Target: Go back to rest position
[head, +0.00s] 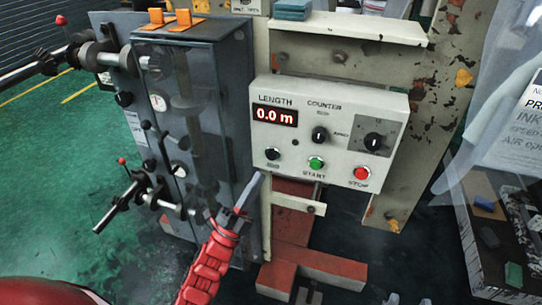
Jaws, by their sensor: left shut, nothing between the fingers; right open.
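My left gripper (250,188) is at the end of a red, ribbed arm that comes up from the bottom left. Its narrow grey fingers are shut with nothing between them. The fingertips appear just below and left of the white control box (330,135), near its black button (272,153). I cannot tell whether they touch the box. The box shows "0.0 m" on its display (275,116), a green START button (316,163) and a red STOP button (362,173). My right gripper is not in view.
A grey cabinet (225,110) with rollers and a gauge stands left of the box. A red metal base (310,262) lies below. A worn cream post (420,110) and clear plastic sheeting (480,120) are on the right. The green floor (60,190) at left is open.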

